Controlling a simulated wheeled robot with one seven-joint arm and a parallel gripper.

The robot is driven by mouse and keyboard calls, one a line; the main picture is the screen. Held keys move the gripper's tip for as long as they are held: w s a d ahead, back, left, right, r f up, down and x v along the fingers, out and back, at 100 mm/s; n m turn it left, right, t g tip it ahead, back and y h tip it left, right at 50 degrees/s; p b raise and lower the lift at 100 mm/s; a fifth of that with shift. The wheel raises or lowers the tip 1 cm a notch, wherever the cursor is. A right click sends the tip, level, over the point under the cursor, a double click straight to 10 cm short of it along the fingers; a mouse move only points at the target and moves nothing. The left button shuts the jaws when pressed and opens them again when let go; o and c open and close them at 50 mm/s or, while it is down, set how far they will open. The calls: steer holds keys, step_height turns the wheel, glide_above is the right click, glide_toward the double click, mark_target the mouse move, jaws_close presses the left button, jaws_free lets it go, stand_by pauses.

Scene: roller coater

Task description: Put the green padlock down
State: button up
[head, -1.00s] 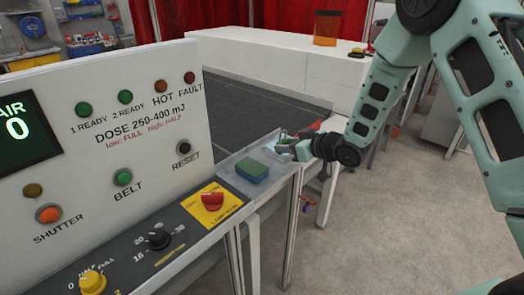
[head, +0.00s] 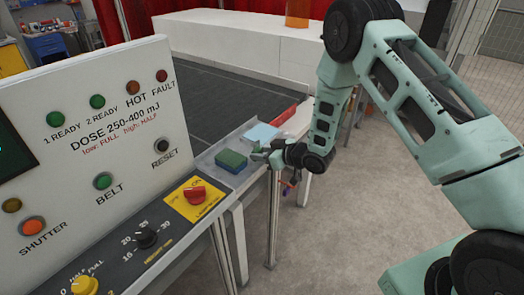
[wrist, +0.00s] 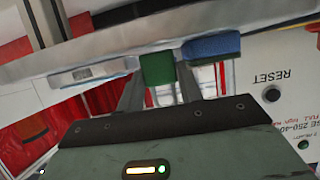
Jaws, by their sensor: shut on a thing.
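The green padlock (wrist: 157,68) shows in the wrist view as a green block between the two fingertips. My gripper (wrist: 158,88) is shut on it. In the head view my gripper (head: 262,154) is at the shelf along the machine's edge, just right of a green and blue block. The padlock is too small and too covered to make out clearly in the head view. I cannot tell whether it touches the shelf.
The green and blue block (head: 231,161) lies on the grey shelf; its blue side (wrist: 211,46) shows beside the padlock in the wrist view. A pale blue sheet (head: 262,132) and a red item (head: 285,116) lie behind. The control panel (head: 105,130) stands left.

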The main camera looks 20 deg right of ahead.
steer(key=shift+f, duration=0.15)
steer(key=shift+f, duration=0.15)
steer(key=o, duration=0.8)
steer(key=shift+c, duration=0.2)
